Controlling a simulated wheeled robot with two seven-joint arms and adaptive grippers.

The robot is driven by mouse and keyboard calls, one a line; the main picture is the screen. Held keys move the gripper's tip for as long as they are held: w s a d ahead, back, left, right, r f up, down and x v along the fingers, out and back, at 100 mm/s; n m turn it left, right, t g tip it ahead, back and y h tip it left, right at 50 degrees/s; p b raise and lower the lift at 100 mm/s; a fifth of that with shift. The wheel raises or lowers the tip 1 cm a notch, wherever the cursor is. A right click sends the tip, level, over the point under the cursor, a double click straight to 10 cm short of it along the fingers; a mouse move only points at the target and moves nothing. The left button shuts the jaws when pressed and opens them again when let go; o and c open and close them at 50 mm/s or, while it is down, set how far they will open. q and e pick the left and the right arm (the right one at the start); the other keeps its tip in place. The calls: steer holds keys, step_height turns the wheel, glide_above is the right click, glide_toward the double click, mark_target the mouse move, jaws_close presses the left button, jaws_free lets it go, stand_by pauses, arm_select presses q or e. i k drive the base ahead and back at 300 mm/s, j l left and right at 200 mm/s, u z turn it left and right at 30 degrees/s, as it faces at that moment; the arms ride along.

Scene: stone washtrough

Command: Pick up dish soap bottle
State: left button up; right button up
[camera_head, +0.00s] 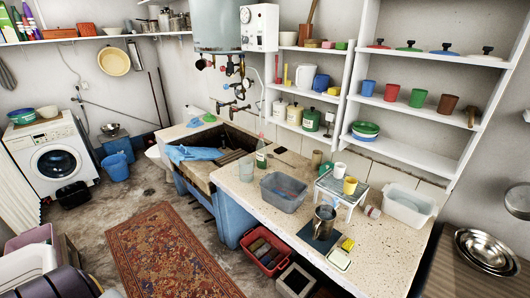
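A bottle (261,152) with a greenish clear body, a pale label and a reddish top stands upright on the stone counter, just right of the sink. It looks like the dish soap bottle, but its label is too small to read. A clear tumbler (246,168) stands close to its left front, and a grey plastic basin (284,191) is to its front right. No gripper is seen touching the bottle. Neither my left nor my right gripper is in view.
The counter (385,245) also carries a small white rack (342,190) with cups, a metal pitcher (323,222) and a clear tub (408,205). The sink (226,142) has a blue cloth (193,153) at its left. A patterned rug (165,250) covers open floor before the counter.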

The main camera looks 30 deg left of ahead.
mark_target(261, 150)
steer(key=i+j, duration=0.2)
steer(key=i+j+z, duration=0.15)
steer(key=j, duration=0.25)
steer(key=i+j, duration=0.2)
steer(key=j, duration=0.15)
steer(key=i+j+z, duration=0.15)
steer(key=j, duration=0.2)
steer(key=i+j, duration=0.15)
steer(key=j, duration=0.2)
steer(key=z, duration=0.05)
